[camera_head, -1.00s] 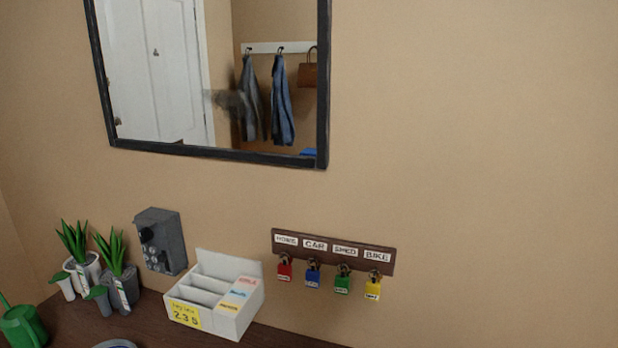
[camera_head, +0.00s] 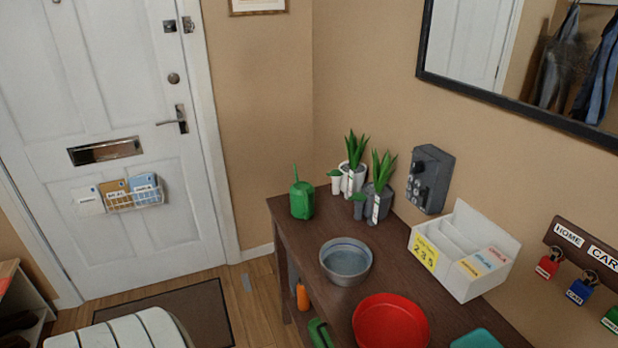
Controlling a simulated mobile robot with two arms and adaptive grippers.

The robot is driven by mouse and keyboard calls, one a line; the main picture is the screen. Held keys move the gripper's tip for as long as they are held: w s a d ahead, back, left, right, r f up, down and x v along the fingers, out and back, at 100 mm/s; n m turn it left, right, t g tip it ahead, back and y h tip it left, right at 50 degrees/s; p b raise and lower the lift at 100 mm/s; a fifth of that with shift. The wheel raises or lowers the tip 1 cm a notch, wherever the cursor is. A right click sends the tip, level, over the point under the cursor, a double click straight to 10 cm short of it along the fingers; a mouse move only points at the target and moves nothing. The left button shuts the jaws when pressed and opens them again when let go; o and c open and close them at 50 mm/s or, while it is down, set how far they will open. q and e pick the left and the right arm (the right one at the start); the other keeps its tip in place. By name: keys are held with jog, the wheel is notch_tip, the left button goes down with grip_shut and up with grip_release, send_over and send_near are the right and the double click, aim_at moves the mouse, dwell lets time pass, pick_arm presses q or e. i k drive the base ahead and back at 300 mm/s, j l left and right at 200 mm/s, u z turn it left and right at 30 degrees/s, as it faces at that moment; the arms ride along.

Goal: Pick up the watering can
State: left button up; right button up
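The green watering can (camera_head: 302,200) stands upright on the far left end of the dark wooden table (camera_head: 306,247), near the room's corner. Its thin spout or handle points up. Two potted plants stand just right of it, one in a white pot (camera_head: 353,180) and one in a grey pot (camera_head: 378,201). Neither of my grippers is in view.
A grey bowl (camera_head: 346,262), a red bowl (camera_head: 390,322) and a white letter organiser (camera_head: 462,250) stand on the table. A grey box (camera_head: 429,180) is on the wall. A white door (camera_head: 105,170) is at the left. A white slatted thing (camera_head: 122,332) is at the lower left. Floor (camera_head: 258,300) shows beside the table.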

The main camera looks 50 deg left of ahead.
aim_at(301, 192)
jog(key=u, duration=1.55)
jog(key=k+u, duration=0.2)
jog(key=i+j+u, duration=0.25)
jog(key=i, duration=0.2)
jog(key=i+j+u, duration=0.25)
jog(key=i, duration=0.25)
